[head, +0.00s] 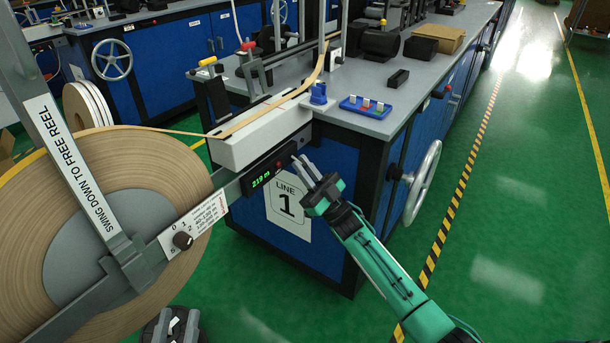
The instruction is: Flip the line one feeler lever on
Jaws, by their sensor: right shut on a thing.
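My right gripper (303,165) comes in from the lower right on a green arm. Its dark fingers are close together at the right end of the black counter box (268,175), which reads 219 m in green. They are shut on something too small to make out. A feeler lever cannot be clearly picked out; the fingers may hide it. The LINE 1 sign (288,203) hangs just below. A paper tape (268,117) runs from the large reel (120,165) over a white block (262,138).
A grey arm labelled SWING DOWN TO FREE REEL (75,165) crosses the reel. A black knob (182,240) sits on its bracket. A blue tray (366,107) and a blue block (319,93) stand on the bench. A handwheel (424,183) juts from its side. The floor at right is clear.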

